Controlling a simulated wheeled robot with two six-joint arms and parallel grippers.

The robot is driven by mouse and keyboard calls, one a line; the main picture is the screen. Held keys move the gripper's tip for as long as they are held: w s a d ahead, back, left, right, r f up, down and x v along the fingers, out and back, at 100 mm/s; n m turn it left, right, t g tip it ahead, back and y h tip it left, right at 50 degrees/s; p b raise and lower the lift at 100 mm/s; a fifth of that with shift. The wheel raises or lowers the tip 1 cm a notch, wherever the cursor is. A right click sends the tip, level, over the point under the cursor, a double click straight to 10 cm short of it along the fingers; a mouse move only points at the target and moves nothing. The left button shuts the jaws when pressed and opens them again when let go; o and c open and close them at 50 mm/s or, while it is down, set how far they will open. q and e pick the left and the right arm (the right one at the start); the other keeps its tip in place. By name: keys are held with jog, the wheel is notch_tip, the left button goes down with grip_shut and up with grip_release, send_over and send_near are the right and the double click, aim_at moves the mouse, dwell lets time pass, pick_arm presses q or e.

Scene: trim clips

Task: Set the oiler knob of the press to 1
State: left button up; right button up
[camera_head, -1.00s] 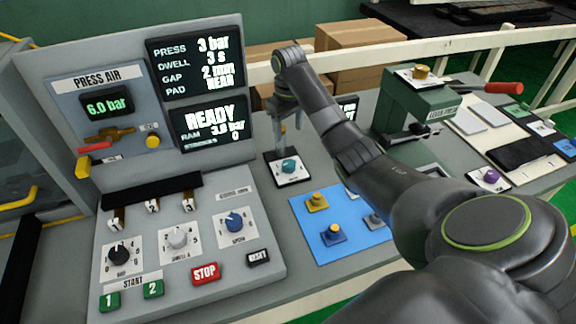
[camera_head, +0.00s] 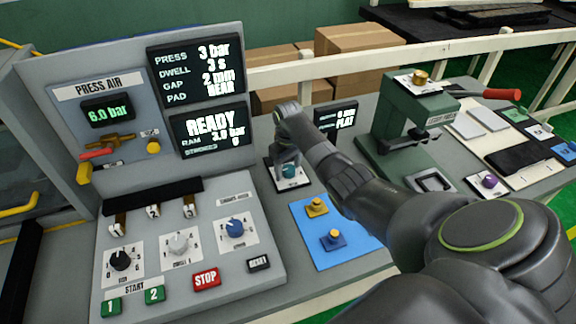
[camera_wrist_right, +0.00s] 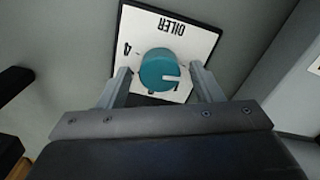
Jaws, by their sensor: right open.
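The oiler knob (camera_head: 289,171) is a teal round knob on a white, black-edged dial plate (camera_head: 292,184) beyond the press panel. In the right wrist view the knob (camera_wrist_right: 158,72) shows upside down under the word OILER, with a 4 on the left. Its pale pointer mark lies toward the picture's right; the lower numbers are partly hidden. My right gripper (camera_wrist_right: 160,70) is open, with one finger on each side of the knob and small gaps visible. In the head view the right gripper (camera_head: 287,155) is low over the knob. My left gripper is not in view.
The press panel (camera_head: 262,288) with knobs, switches and buttons stands at left. A green press (camera_head: 385,130) stands to the right, and a small display (camera_head: 336,118) behind.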

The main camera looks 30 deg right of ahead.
jog(key=shift+c, duration=0.2)
jog(key=c, duration=0.9)
jog(key=shift+c, duration=0.2)
jog(key=shift+r+m+p, duration=0.2)
jog(key=shift+m+p, duration=0.7)
jog(key=shift+p, duration=0.1)
jog(key=shift+m+p, duration=0.95)
jog(key=shift+m, duration=0.25)
jog(key=m+p, duration=0.1)
jog(key=m, duration=0.2)
jog(key=shift+d+p, duration=0.15)
jog(key=shift+p, duration=0.2)
jog(key=shift+f+m+p, duration=0.15)
jog(key=shift+m+p, duration=0.25)
jog(key=shift+m, duration=0.9)
